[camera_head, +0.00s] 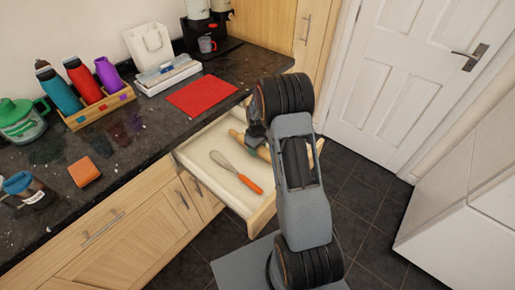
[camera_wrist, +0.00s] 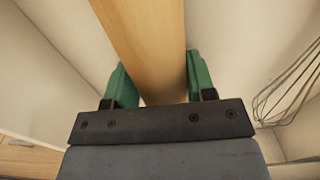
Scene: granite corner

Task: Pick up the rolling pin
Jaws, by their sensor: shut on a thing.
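The wooden rolling pin (camera_head: 236,134) is in the open drawer (camera_head: 209,185), partly hidden behind my arm in the head view. In the wrist view the rolling pin (camera_wrist: 147,45) runs between the green fingers of my gripper (camera_wrist: 156,88). My gripper (camera_head: 254,143) is shut on the rolling pin, inside or just above the drawer. I cannot tell whether the pin still touches the drawer floor.
A whisk (camera_head: 236,172) with an orange handle lies in the drawer beside the pin. The dark counter (camera_head: 150,126) above holds a red mat (camera_head: 202,95), a bottle rack (camera_head: 99,109) and an orange sponge (camera_head: 84,172). A white door (camera_head: 405,75) stands behind.

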